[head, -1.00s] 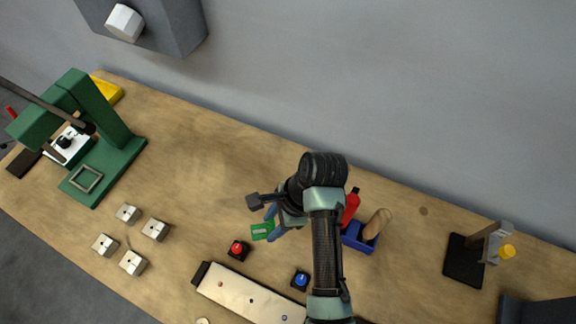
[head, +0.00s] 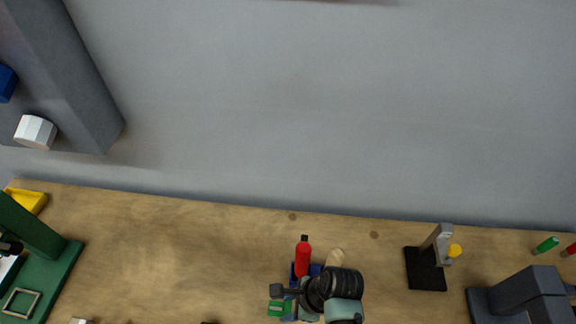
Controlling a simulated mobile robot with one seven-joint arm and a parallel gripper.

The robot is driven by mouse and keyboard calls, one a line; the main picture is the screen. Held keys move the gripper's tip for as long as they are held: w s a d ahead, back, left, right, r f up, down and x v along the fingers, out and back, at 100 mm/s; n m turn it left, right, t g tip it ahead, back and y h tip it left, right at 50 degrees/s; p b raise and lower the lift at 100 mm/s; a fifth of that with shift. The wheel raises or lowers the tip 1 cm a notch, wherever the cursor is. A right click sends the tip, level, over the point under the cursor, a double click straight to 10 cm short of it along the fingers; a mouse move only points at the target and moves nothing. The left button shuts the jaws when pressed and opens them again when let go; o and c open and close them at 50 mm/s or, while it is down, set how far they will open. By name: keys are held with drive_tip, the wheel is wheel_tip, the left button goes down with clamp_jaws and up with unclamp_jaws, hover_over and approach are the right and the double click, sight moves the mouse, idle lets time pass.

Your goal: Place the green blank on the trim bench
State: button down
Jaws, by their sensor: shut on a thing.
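The green blank (head: 276,309) is a small flat green piece near the bottom of the head view. My gripper (head: 287,310) is shut on it, with its fingers partly hidden by my wrist. The blank is over the long wooden bench top (head: 170,245); its height above the wood is hard to judge. No label shows which part, if any, is the trim bench.
A black-based stand (head: 426,270) and a dark grey machine (head: 522,298) are to the right. A green press (head: 45,277) is at left.

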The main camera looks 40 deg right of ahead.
sight(289, 311)
drive_tip(key=shift+f, duration=1.9)
drive_tip(key=shift+f, duration=0.1)
drive_tip(key=shift+c, duration=2.1)
unclamp_jaws()
drive_tip(key=shift+r, duration=0.2)
drive_tip(key=v, duration=1.2)
drive_tip(key=shift+a+f, duration=0.1)
